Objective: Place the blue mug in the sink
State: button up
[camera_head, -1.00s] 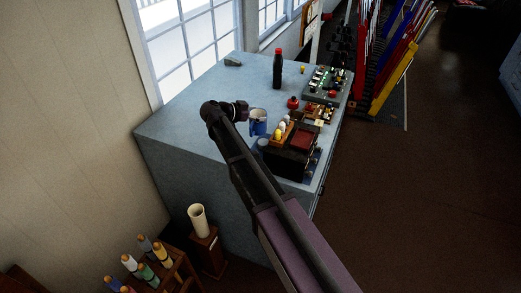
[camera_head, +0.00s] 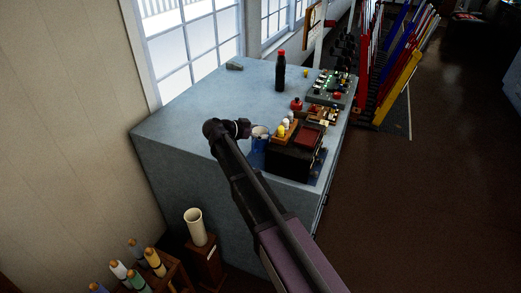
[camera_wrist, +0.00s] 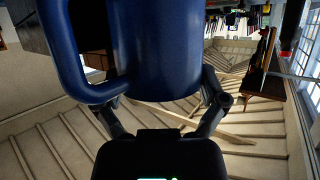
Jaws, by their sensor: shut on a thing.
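The blue mug (camera_head: 259,145) is at the end of my arm in the head view, over or beside the grey-blue cabinet top (camera_head: 190,120); whether it touches the surface is unclear. Its pale inside shows from above. In the wrist view the mug (camera_wrist: 158,50) fills the upper middle, with its handle to the left. My gripper (camera_wrist: 163,98) is shut on the mug, one finger on each side; the fingertips are partly hidden behind it. In the head view my gripper (camera_head: 244,129) is at the mug's left side. No sink can be made out.
A wooden holder with bulbs (camera_head: 284,131) and a dark box (camera_head: 294,157) stand close right of the mug.

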aim_at(257, 143)
jog(key=shift+f+b, duration=0.65)
jog(key=shift+f, duration=0.35)
jog(key=shift+f, duration=0.1)
jog(key=shift+f+b, duration=1.8)
jog(key=shift+b, duration=0.1)
jog(key=shift+f, duration=0.15)
jog(key=o, duration=1)
jog(key=shift+c, duration=0.2)
jog(key=shift+r, duration=0.2)
jog(key=shift+s+a+r+p, duration=0.3)
jog(key=shift+a+p, duration=0.05)
jog(key=shift+a, duration=0.1)
jog(key=p+v, duration=0.4)
jog(key=v, duration=0.6)
jog(key=shift+s+a, duration=0.25)
jog(key=shift+a, duration=0.05)
